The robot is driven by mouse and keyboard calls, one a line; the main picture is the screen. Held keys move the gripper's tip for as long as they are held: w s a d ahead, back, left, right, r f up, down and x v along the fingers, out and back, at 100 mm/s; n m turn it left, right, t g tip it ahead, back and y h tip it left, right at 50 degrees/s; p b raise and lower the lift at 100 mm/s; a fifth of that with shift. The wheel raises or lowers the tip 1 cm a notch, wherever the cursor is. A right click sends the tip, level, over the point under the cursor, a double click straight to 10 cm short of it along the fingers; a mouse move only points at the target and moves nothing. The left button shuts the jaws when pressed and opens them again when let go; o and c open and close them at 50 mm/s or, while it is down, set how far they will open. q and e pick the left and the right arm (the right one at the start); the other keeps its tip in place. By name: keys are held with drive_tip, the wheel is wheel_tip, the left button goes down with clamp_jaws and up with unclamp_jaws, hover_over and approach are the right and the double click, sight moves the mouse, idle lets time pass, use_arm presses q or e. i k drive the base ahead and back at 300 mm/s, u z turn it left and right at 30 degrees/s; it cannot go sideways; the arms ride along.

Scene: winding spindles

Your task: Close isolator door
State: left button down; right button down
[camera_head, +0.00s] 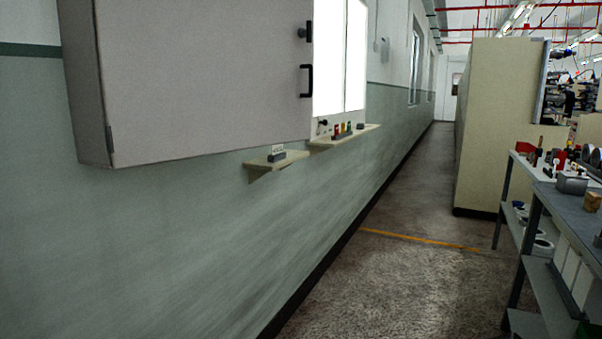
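A grey wall cabinet (200,75), which may be the isolator, hangs at the upper left in the head view. Its large flat front door has a black handle (307,81) near the right edge and a smaller black catch (306,32) above it. A hinge (110,138) shows at the lower left edge. I cannot tell from this angle whether the door is fully shut or slightly ajar. The cabinet's top is cut off by the frame. Neither of my grippers is in view.
Small shelves (265,166) with labelled items jut from the wall below the cabinet. A bright white panel (338,55) is to its right. A cluttered workbench (562,205) and a tall beige cabinet (492,125) stand right. The floor (400,285) between is clear.

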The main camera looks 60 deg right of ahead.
sight(182, 79)
drive_tip(key=k, duration=1.2)
drive_tip(key=z, duration=0.75)
drive_tip(key=i, duration=0.65)
drive_tip(key=z, duration=0.55)
drive_tip(key=i, duration=0.8)
drive_tip(key=u, duration=0.45)
